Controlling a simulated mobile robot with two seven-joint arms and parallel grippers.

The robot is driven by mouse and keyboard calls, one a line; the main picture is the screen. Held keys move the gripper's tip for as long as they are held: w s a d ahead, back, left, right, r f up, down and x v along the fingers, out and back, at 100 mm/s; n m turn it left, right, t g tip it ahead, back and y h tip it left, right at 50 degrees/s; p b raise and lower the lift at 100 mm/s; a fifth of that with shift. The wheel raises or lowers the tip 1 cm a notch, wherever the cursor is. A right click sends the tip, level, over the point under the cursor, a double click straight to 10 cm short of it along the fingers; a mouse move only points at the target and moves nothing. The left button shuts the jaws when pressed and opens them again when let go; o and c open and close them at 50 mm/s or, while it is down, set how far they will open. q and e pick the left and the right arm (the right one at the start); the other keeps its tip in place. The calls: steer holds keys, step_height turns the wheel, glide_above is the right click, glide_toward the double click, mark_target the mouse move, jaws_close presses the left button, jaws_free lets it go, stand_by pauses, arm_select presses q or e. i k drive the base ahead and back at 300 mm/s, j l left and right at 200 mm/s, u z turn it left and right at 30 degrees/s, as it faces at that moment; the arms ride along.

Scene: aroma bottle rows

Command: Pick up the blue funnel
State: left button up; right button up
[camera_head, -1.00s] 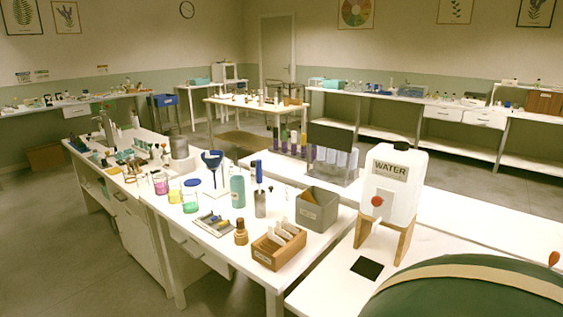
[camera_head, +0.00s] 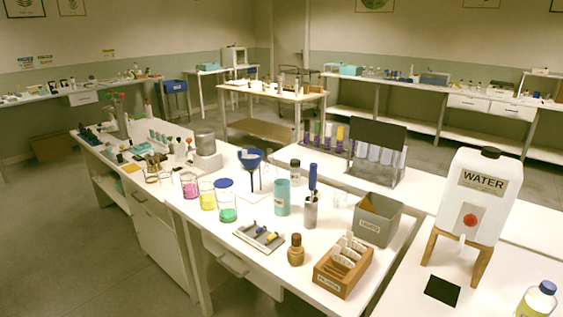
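The blue funnel (camera_head: 251,160) sits upright, wide mouth up, in a stand on the white lab bench, behind the beakers and to the left of a teal cylinder (camera_head: 282,197). Its narrow stem points down. Neither of my grippers shows in the head view, and nothing is touching the funnel.
Beakers of pink (camera_head: 190,185), yellow (camera_head: 207,195) and green liquid (camera_head: 228,207) stand in front of the funnel. A grey bin (camera_head: 377,220), a wooden card box (camera_head: 343,266) and a brown bottle (camera_head: 296,250) stand to the right. A water tank (camera_head: 481,195) stands on the right-hand bench.

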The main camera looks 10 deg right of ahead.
mark_target(249, 164)
steer(key=i+j+z, duration=0.4)
steer(key=j, duration=0.2)
steer(key=i+j+z, duration=0.15)
steer(key=j, duration=0.2)
steer(key=i+j, duration=0.15)
steer(key=j, duration=0.2)
steer(key=i+j+z, duration=0.1)
steer(key=j, duration=0.2)
steer(key=i+j, duration=0.15)
steer(key=j, duration=0.2)
steer(key=z, duration=0.05)
